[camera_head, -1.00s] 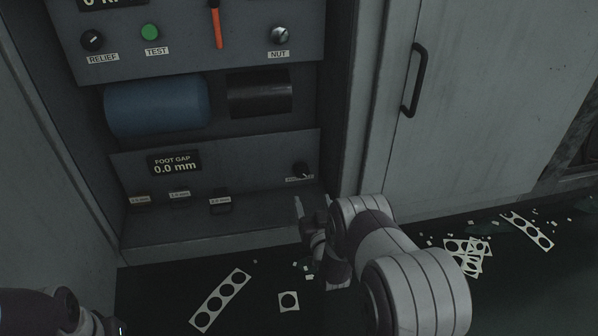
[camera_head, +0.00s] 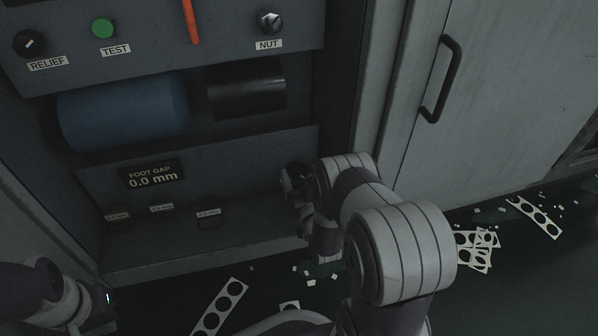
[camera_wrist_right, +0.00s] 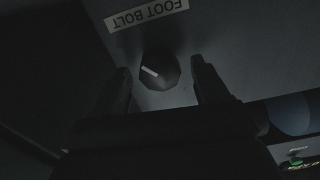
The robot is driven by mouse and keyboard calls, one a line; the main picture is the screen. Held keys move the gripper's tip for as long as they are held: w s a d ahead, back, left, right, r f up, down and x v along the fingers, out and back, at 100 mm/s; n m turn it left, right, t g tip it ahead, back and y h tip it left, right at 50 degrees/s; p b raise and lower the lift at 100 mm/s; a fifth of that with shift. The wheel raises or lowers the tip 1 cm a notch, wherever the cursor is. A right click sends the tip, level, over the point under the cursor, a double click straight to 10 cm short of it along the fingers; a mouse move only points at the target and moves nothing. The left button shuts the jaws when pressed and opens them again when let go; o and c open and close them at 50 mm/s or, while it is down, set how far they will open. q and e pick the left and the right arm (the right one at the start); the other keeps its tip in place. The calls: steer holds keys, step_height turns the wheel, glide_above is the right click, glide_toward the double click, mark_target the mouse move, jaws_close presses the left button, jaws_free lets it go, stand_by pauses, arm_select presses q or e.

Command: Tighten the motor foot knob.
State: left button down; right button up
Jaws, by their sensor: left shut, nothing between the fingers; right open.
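The motor foot knob (camera_wrist_right: 160,70) is a dark faceted knob with a white pointer line, on a grey panel beside an upside-down "FOOT BOLT" label (camera_wrist_right: 147,14) in the right wrist view. My right gripper (camera_wrist_right: 160,78) is open, with one finger on each side of the knob; there is a visible gap on both sides. In the head view my right gripper (camera_head: 298,186) is at the right end of the lower panel and hides the knob. My left gripper (camera_head: 106,299) is shut and empty at the lower left, away from the panel.
The foot gap display (camera_head: 152,176) reads 0.0 mm. Several small labelled shims (camera_head: 208,218) sit on the ledge below it. A blue motor (camera_head: 122,110) lies above. A cabinet door with a black handle (camera_head: 441,80) is at right. Punched scrap strips (camera_head: 220,306) litter the floor.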

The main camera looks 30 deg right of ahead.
steer(key=c, duration=1.1)
steer(key=shift+o, duration=0.2)
steer(key=shift+m, duration=0.3)
steer(key=m+p, duration=0.2)
steer(key=m, duration=0.2)
steer(key=shift+r+p, duration=0.1)
steer(key=shift+p, duration=0.2)
steer(key=m+p, duration=0.2)
steer(key=m, duration=0.3)
steer(key=shift+d, duration=0.1)
steer(key=m+p, duration=0.2)
steer(key=m, duration=0.3)
steer(key=shift+m+p, duration=0.35)
steer(key=shift+m, duration=0.05)
steer(key=m, duration=0.1)
steer(key=m+p, duration=0.1)
steer(key=m, duration=0.2)
steer(key=shift+f, duration=0.25)
steer(key=shift+m, duration=0.3)
